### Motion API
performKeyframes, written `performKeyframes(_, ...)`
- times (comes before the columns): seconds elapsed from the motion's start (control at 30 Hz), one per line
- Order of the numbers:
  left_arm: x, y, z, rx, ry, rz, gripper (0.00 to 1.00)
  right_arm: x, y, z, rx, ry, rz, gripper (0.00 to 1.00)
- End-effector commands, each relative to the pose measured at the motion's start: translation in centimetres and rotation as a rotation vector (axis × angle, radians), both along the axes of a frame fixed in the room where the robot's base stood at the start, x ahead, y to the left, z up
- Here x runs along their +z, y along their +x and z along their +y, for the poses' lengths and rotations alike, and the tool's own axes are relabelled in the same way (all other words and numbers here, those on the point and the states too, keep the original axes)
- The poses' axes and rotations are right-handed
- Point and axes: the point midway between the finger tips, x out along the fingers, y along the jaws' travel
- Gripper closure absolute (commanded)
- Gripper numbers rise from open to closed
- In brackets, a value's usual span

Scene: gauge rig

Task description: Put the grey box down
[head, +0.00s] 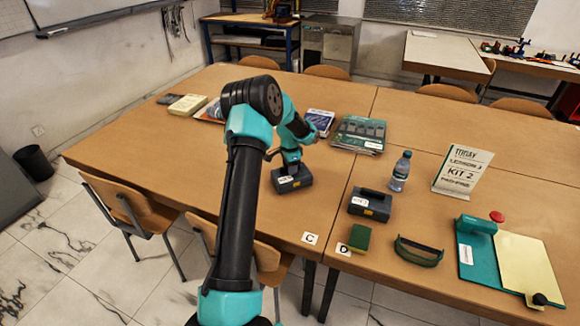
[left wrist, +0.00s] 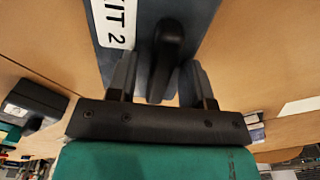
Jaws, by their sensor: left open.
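A dark grey box (head: 297,182) with a white label and a black handle sits on the table, left of the seam between the tabletops. In the left wrist view the box (left wrist: 203,22) shows its label, which reads "KIT 2" in part, and its handle (left wrist: 170,45). My left gripper (head: 291,164) is directly over the box, pointing down. In the left wrist view its two fingers (left wrist: 158,78) stand apart, one on each side of the handle, open. Whether they touch it I cannot tell. My right gripper is not in view.
A second grey box (head: 370,205) stands to the right, with a bottle (head: 401,172) behind it. Books (head: 360,134) lie behind.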

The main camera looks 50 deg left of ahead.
Motion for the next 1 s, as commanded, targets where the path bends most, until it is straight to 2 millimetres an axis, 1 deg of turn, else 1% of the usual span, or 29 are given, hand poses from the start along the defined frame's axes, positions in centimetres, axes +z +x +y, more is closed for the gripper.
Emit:
performKeyframes(0.2,0.3,0.0,0.0,0.000,0.001,0.000,0.53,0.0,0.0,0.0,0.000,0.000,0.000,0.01)
performKeyframes(0.37,1.6,0.0,0.1,0.000,0.002,-0.002,0.53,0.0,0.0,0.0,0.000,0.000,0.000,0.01)
performKeyframes(0.47,3.0,0.0,0.1,0.001,0.001,-0.003,0.53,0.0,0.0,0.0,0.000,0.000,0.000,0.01)
performKeyframes(0.8,9.4,0.0,0.0,0.000,0.001,-0.003,0.53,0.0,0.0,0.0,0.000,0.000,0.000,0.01)
performKeyframes(0.9,10.8,0.0,0.0,0.000,0.001,-0.003,0.53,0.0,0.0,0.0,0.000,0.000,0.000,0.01)
performKeyframes(1.0,11.8,0.0,0.0,0.000,0.001,-0.001,0.53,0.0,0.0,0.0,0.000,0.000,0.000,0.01)
